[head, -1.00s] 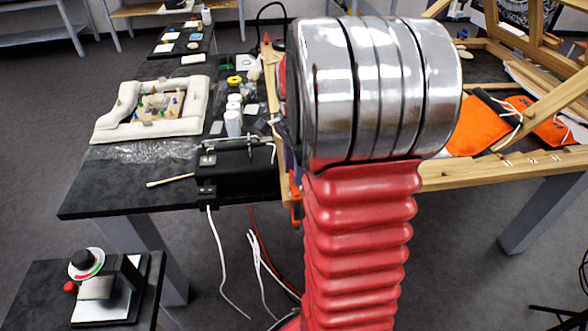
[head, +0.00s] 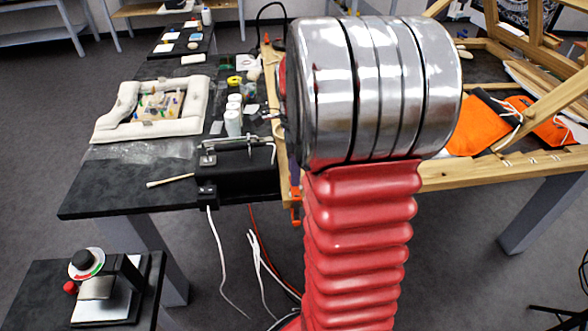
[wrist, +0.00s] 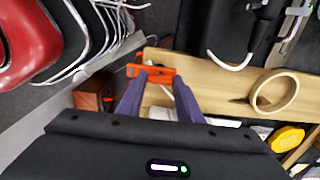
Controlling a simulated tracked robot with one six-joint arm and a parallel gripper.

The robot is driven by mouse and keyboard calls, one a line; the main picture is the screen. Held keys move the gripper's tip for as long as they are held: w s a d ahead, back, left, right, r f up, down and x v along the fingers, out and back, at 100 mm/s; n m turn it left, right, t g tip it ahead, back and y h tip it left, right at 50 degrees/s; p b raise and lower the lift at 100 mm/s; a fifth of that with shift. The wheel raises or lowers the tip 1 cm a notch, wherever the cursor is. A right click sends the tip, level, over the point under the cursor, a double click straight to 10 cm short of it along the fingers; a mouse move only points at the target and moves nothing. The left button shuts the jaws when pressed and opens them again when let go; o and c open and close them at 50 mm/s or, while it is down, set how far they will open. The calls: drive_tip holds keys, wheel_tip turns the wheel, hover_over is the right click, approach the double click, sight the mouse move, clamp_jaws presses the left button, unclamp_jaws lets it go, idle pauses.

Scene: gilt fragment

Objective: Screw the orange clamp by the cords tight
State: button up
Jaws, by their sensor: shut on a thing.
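The orange clamp (wrist: 150,72) sits at the edge of the wooden board in the wrist view. In the head view part of the clamp (head: 296,212) shows beside my red arm, at the wooden frame's edge, near hanging cords. My gripper (wrist: 159,83) has two purple fingers, one on each side of the clamp's lower part, and is shut on it. The exact contact is partly hidden. White cords (wrist: 78,66) run to the left of the clamp in the wrist view. In the head view my arm hides most of my gripper.
A black box (head: 238,178) with a metal rod stands on the dark table (head: 115,195), left of the clamp. White cords (head: 228,268) hang below the edge. A wooden ring (wrist: 293,98) lies on the board (wrist: 225,83). An orange cloth (head: 478,127) lies on the right.

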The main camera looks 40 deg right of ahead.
drive_tip(key=o, duration=1.1)
drive_tip(key=shift+r, duration=0.15)
wheel_tip(320, 180, up, 14)
drive_tip(key=shift+f, duration=0.25)
idle(0.3)
